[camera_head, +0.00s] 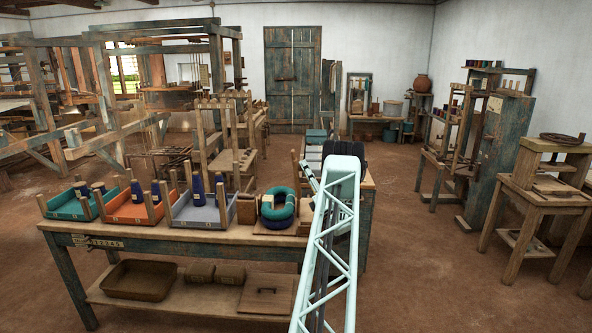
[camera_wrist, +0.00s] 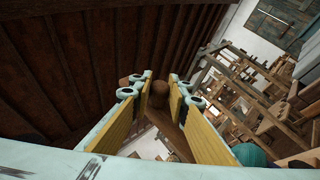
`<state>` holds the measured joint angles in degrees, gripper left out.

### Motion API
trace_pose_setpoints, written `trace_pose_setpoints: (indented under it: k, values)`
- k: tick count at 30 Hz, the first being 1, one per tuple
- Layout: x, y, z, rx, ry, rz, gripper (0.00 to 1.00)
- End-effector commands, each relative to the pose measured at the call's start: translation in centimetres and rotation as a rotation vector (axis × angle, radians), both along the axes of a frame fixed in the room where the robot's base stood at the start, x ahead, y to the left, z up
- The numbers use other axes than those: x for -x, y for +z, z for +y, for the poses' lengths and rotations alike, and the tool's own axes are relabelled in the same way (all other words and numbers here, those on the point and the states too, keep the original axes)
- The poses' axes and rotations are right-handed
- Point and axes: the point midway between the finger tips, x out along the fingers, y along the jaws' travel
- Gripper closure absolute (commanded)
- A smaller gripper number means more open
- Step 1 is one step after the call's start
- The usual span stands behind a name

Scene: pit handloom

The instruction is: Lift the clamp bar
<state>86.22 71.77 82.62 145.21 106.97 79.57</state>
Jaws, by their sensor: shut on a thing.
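In the wrist view, my gripper (camera_wrist: 158,84) has two fingers with yellow pads, closed in around a brown wooden piece (camera_wrist: 160,98) with a rounded end. I take this piece to be the clamp bar. Only part of it shows between the pads, and its far end is hidden. In the head view, my pale lattice arm reaches forward over the right end of the workbench (camera_head: 200,239). My gripper and the held piece are hidden behind the arm there.
Teal (camera_head: 72,207), orange (camera_head: 130,211) and grey (camera_head: 200,213) trays stand on the bench, left of a teal coil (camera_head: 278,204). A loom frame (camera_head: 105,110) stands at left. A small wooden stand (camera_head: 545,190) is at right. Bare floor (camera_head: 425,240) lies right of the bench.

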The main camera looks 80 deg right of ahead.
Motion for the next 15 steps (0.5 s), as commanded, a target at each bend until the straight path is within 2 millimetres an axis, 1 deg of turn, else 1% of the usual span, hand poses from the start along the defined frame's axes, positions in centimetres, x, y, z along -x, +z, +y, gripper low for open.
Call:
trace_pose_setpoints:
  k: [11, 12, 15]
  values:
    - [0.19, -0.05, -0.04, -0.001, -0.001, -0.002, 1.00]
    - [0.18, -0.05, -0.03, -0.001, -0.001, -0.002, 0.82]
    - [0.18, -0.04, -0.04, -0.001, -0.001, -0.002, 0.73]
